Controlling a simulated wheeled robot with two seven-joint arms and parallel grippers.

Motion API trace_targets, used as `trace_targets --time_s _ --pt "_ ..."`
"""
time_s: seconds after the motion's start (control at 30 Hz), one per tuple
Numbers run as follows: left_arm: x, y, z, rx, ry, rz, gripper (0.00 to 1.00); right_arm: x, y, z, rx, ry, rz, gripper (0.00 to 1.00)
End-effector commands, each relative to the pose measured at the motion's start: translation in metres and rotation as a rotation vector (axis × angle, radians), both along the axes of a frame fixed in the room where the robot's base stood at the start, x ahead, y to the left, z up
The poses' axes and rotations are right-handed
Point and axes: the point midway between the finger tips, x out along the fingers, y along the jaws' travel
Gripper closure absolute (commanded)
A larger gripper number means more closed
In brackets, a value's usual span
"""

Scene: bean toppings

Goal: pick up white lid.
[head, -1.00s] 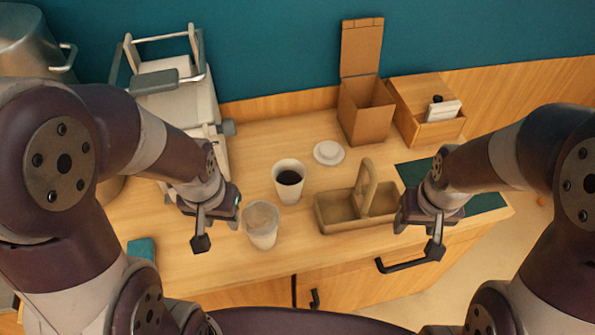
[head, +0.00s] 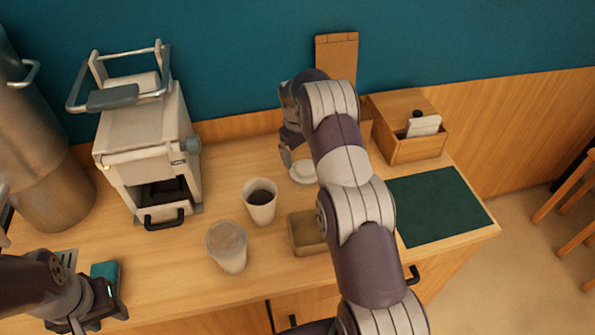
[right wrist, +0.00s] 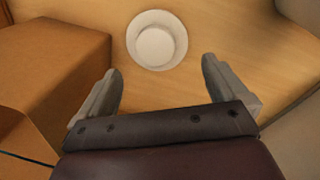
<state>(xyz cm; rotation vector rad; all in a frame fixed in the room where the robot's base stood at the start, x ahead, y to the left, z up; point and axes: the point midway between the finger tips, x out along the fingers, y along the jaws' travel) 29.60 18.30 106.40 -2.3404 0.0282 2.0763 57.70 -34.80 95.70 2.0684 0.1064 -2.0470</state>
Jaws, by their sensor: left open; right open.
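The white lid (head: 303,173) lies flat on the wooden counter, partly covered by my right arm in the head view. In the right wrist view the round lid (right wrist: 157,40) lies just beyond the fingertips. My right gripper (head: 287,152) is above the counter near the lid's left side in the head view. In the right wrist view the right gripper (right wrist: 162,72) is open, with nothing between its fingers. My left gripper (head: 92,318) is at the lower left, far from the lid; its fingers are hard to make out.
A brown box (right wrist: 50,55) is close left of the right gripper. A machine (head: 150,150) stands at left.

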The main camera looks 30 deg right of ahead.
Motion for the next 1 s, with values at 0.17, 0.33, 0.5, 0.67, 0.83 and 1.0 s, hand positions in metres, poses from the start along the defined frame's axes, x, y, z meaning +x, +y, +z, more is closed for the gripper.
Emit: trace_targets --time_s 0.17,0.33,0.5,0.67,0.83,1.0 --pt "0.0 0.0 0.011 0.0 0.001 0.0 0.57 -0.001 -0.001 -0.019 0.001 0.002 0.0 0.0" --pt "0.0 0.0 0.027 0.0 0.001 0.0 0.57 -0.004 -0.001 -0.05 0.002 0.001 -0.001 0.0" --pt "0.0 0.0 0.028 0.0 0.001 0.0 0.57 -0.003 -0.003 -0.068 0.0 -0.001 -0.001 0.0" --pt "0.0 0.0 0.027 0.0 0.001 0.0 0.57 -0.002 -0.003 -0.068 0.0 -0.002 -0.001 0.0" --pt "0.0 0.0 0.027 0.0 0.001 0.0 0.57 -0.002 -0.003 -0.068 0.0 -0.002 -0.001 0.45" --pt "0.0 0.0 0.027 0.0 0.001 0.0 0.57 -0.002 -0.003 -0.068 0.0 -0.002 -0.001 0.46"
